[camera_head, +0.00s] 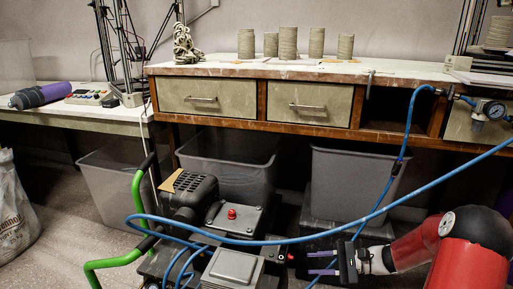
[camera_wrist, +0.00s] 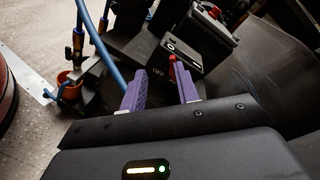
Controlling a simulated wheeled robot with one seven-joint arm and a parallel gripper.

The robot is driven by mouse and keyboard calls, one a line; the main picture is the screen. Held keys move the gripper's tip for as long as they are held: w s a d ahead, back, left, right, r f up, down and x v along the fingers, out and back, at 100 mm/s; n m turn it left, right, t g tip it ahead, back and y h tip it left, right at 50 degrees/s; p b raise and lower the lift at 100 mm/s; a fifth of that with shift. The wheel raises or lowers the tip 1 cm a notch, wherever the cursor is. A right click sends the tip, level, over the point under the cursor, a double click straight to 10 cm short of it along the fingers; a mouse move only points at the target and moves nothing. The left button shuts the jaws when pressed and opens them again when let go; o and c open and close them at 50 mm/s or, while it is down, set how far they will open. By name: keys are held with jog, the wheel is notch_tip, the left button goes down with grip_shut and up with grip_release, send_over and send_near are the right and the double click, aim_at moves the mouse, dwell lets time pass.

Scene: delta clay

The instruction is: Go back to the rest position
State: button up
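My gripper (camera_head: 322,262) is at the lower middle of the head view, with its purple fingers pointing left toward a compressor (camera_head: 235,225). The fingers stand apart with nothing between them in the wrist view (camera_wrist: 160,88). A red switch (camera_wrist: 173,62) and a panel marked OFF show just beyond the fingertips in the wrist view. I cannot tell whether a finger touches the switch. My red arm reaches in from the lower right of the head view.
A green handle (camera_head: 139,197) stands at the left. A workbench (camera_head: 300,70) with several clay cylinders is behind, with grey bins (camera_head: 345,185) under it.

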jog(key=s+a+r+n+t+h+p, duration=0.1)
jog(key=s+r+n+h+p, duration=0.3)
jog(key=s+r+h, duration=0.4)
jog(key=s+a+r+n+t+h+p, duration=0.1)
jog(key=s+a+r+n+h+p, duration=0.2)
jog(key=s+r+n+h, duration=0.4)
jog(key=s+r+p, duration=0.1)
jog(key=s+r, duration=0.8)
jog(key=r, duration=0.2)
jog(key=shift+a+r+t+h, duration=0.2)
jog(key=shift+a+t+h, duration=0.05)
jog(key=shift+t+h, duration=0.15)
